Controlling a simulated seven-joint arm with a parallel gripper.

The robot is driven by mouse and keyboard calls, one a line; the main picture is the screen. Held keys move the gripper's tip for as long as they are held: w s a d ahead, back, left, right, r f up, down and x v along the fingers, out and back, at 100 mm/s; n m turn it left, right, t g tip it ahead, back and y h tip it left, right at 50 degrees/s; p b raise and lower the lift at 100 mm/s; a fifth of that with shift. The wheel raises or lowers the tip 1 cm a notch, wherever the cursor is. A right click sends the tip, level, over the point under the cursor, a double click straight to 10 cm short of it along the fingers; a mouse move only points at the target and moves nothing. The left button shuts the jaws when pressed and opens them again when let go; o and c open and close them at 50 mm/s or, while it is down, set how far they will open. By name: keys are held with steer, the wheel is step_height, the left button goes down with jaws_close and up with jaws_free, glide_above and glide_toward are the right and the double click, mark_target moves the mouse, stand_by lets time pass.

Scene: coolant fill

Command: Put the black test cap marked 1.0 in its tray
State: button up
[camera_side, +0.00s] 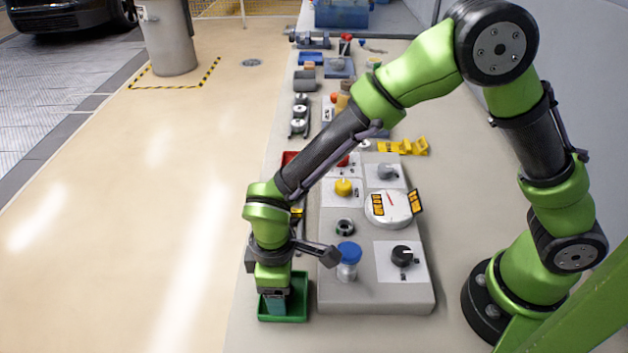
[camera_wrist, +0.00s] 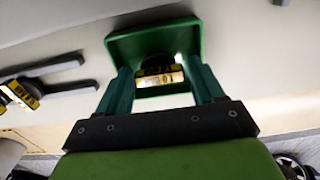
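The small green tray (camera_side: 297,308) stands at the front edge of the bench in the side view, and it fills the upper middle of the wrist view (camera_wrist: 118,45). My gripper (camera_side: 275,303) points down into it. In the wrist view, a dark cap with a yellow label (camera_wrist: 158,76) is between the teal fingertips of my gripper (camera_wrist: 160,80), inside the tray's outline. Its marking is too small to read. The fingers are apart with the cap between them, and I cannot tell whether they touch it. The side view hides the cap behind my gripper.
Right of the tray is a raised grey panel (camera_side: 375,297) with a blue-capped clear container (camera_side: 348,257), a black knob (camera_side: 402,256), a yellow knob (camera_side: 343,187) and a round gauge (camera_side: 388,207).

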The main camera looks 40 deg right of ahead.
steer(key=shift+r, duration=0.1)
step_height(320, 180, up, 12)
steer(key=d+r+m+t+y, duration=0.25)
steer(key=d+r+m, duration=0.5)
steer(key=d, duration=0.65)
steer(key=s+d+r+m+t, duration=0.3)
steer(key=s+d, duration=0.4)
steer(key=d, duration=0.3)
steer(key=m+t, duration=0.1)
steer(key=m, duration=0.1)
steer(key=shift+d+r+m+t, duration=0.2)
steer(key=shift+r+m+t, duration=0.15)
steer(key=shift+h, duration=0.25)
